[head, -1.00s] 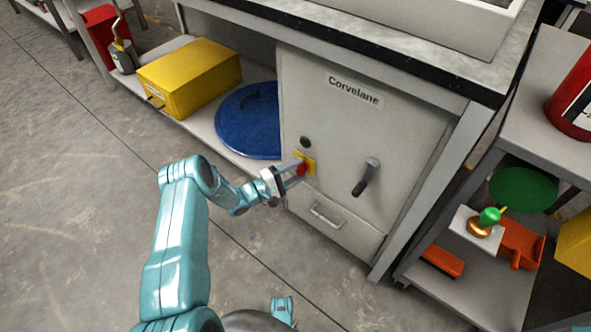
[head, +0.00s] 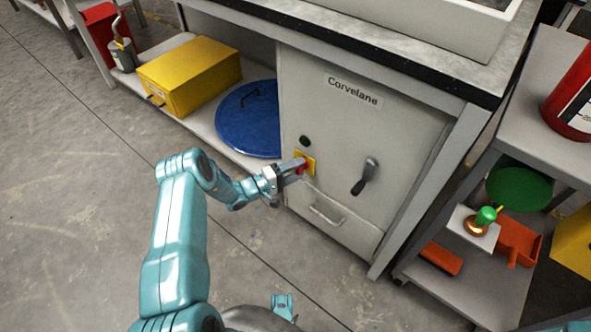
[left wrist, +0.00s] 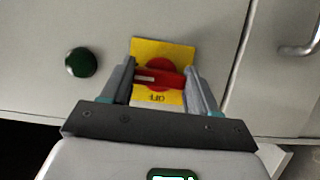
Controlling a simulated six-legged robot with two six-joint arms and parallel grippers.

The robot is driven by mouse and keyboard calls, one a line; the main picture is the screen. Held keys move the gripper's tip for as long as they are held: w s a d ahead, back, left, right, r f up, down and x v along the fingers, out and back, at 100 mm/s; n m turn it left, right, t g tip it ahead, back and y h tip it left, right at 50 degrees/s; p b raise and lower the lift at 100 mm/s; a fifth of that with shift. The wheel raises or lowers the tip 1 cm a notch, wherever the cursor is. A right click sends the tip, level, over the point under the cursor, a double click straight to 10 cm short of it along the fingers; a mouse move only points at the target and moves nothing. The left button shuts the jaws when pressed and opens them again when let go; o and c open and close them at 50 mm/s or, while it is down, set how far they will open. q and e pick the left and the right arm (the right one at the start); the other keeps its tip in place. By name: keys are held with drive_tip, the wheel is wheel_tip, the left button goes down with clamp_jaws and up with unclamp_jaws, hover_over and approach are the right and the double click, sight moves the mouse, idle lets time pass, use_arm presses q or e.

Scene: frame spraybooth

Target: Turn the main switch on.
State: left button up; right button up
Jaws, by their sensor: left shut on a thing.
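The main switch is a red rotary handle (head: 302,164) on a yellow plate (head: 310,161), low on the front of the grey Corvelane cabinet (head: 355,140). In the left wrist view the red handle (left wrist: 158,77) lies across between my fingers, and "OFF" shows upside down on the yellow plate (left wrist: 160,49). My left gripper (head: 296,169) is shut on the red handle, with one finger at each end of it in the left wrist view (left wrist: 160,84). The fingers partly hide the plate. My right gripper is not in view.
A dark green round button or lamp (head: 305,141) sits above the switch. A dark lever (head: 366,177) is to its right and a drawer handle (head: 326,213) below. A yellow box (head: 190,78) and blue lid (head: 248,120) lie on the shelf at left. A cart (head: 470,265) stands at right.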

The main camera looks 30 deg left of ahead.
use_arm(q)
drive_tip(key=o, duration=1.1)
drive_tip(key=shift+a, duration=0.1)
drive_tip(key=shift+c, duration=0.2)
drive_tip(key=p+v, duration=0.3)
drive_tip(key=v, duration=1.3)
drive_tip(key=shift+s, duration=0.15)
